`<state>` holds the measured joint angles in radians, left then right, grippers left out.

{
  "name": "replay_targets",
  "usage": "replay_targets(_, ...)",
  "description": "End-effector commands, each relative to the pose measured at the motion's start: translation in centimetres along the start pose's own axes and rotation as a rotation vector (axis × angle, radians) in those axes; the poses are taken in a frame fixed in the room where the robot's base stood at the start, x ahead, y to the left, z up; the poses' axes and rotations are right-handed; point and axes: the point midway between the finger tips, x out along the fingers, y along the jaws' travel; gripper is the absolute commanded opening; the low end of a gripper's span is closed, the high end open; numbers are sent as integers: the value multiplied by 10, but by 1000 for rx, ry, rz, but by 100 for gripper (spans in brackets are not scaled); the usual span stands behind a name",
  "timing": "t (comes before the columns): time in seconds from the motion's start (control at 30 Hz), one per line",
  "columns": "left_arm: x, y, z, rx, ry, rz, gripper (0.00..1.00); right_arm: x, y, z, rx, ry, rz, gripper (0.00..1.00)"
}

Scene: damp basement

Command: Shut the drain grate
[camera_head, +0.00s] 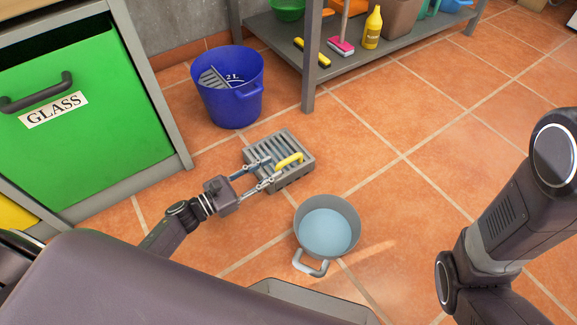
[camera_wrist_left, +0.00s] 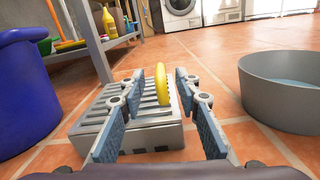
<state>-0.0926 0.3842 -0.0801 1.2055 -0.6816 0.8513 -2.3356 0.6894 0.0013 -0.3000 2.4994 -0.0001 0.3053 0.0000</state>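The drain grate (camera_head: 265,145) is a grey slatted panel on a raised grey block on the tiled floor. Its yellow handle (camera_head: 289,160) stands up from the slats. My left gripper (camera_head: 273,168) is open at the near left side of the grate, fingers pointing toward the handle. In the left wrist view the yellow handle (camera_wrist_left: 163,88) shows ahead, between the open fingers, with no visible grip on it. I cannot tell whether the slatted panel lies fully down in its frame. My right arm shows in the head view, but its gripper is out of sight.
A grey pot (camera_head: 353,210) of water stands close to the right of the grate. A blue bucket (camera_head: 230,90) stands behind it on the left. A shelf (camera_head: 399,45) is at the back, a green GLASS bin (camera_head: 90,130) at left.

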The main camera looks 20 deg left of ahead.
Motion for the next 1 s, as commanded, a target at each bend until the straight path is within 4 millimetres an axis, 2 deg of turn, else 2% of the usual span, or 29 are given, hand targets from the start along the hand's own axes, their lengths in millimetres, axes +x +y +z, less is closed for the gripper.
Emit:
replay_targets(0.03, 0, 2, -7, 20, 9, 1, 30, -2, -1, -3, -1, 6, -2, 33)
replay_targets(0.17, 11, 3, -10, 38, 13, 1, 30, -6, -2, -5, -1, 7, -2, 33)
replay_targets(0.4, 51, 2, -10, 34, 11, 1, 30, -23, -6, -10, -1, 6, -2, 33)
replay_targets(0.6, 72, 2, -10, 32, 13, 2, 30, -30, -7, -13, -1, 6, -2, 33)
replay_targets(0.93, 76, 2, -8, 30, 14, 1, 30, -30, -7, -13, -1, 7, -3, 33)
replay_targets(1.0, 76, 2, -8, 30, 13, 1, 22, -30, -7, -13, -1, 7, -3, 33)
